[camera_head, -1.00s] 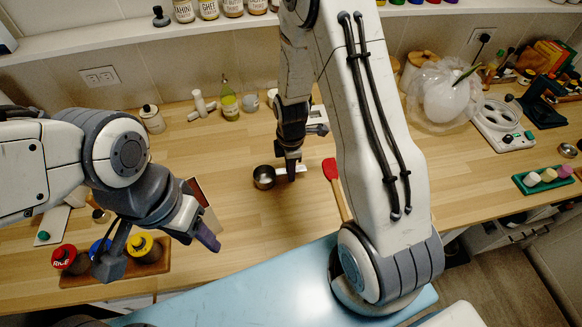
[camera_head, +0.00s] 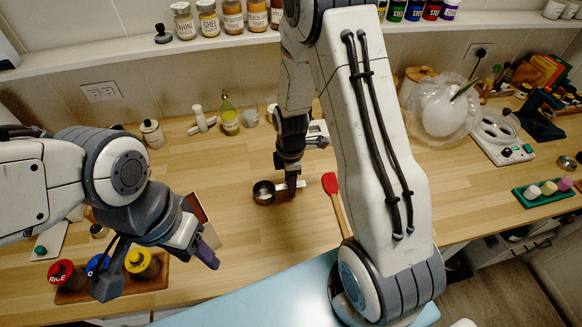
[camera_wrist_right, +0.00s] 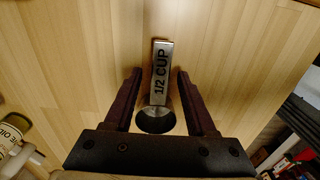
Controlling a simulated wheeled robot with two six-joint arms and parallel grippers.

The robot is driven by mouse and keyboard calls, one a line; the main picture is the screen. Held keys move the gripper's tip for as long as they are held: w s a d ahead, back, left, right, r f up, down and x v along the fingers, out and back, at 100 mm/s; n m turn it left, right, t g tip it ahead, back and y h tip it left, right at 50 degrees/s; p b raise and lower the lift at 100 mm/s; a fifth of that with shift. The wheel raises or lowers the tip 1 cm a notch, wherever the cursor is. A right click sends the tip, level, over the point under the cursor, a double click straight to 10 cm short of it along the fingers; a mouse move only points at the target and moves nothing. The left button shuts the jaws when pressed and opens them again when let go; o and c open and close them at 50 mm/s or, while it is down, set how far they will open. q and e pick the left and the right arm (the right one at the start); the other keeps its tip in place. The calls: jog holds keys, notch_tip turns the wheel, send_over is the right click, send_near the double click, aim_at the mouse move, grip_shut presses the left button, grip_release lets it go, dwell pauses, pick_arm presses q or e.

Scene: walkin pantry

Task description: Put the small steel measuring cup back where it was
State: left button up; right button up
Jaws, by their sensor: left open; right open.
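A small steel measuring cup (camera_head: 264,192) stands on the wooden counter, left of my right gripper in the head view. Its flat handle points right and is marked "1/2 CUP" in the right wrist view (camera_wrist_right: 161,70). My right gripper (camera_head: 291,188) is open, pointing down at the handle. In the right wrist view its two fingers (camera_wrist_right: 159,88) lie on either side of the handle, apart from it. Whether the fingertips touch the counter is unclear. My left gripper (camera_head: 205,250) is open and empty above the counter's front left.
A red spatula (camera_head: 331,185) lies just right of the cup. Jars with red, blue and yellow lids (camera_head: 139,262) stand front left. A round steel container (camera_head: 567,163) and a green tray (camera_head: 545,200) sit far right.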

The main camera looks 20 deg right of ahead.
notch_tip(320, 180, up, 10)
jog(key=b, duration=0.2)
jog(key=s+a+r+m, duration=0.4)
jog(key=s+a, duration=0.3)
jog(key=s, duration=0.3)
jog(key=s+a+r+m, duration=0.4)
jog(key=s+a, duration=0.3)
jog(key=s, duration=0.3)
jog(key=shift+s+a+r+m+y, duration=0.2)
jog(key=shift+s+a+m+y, duration=0.1)
jog(key=shift+a+y, duration=0.1)
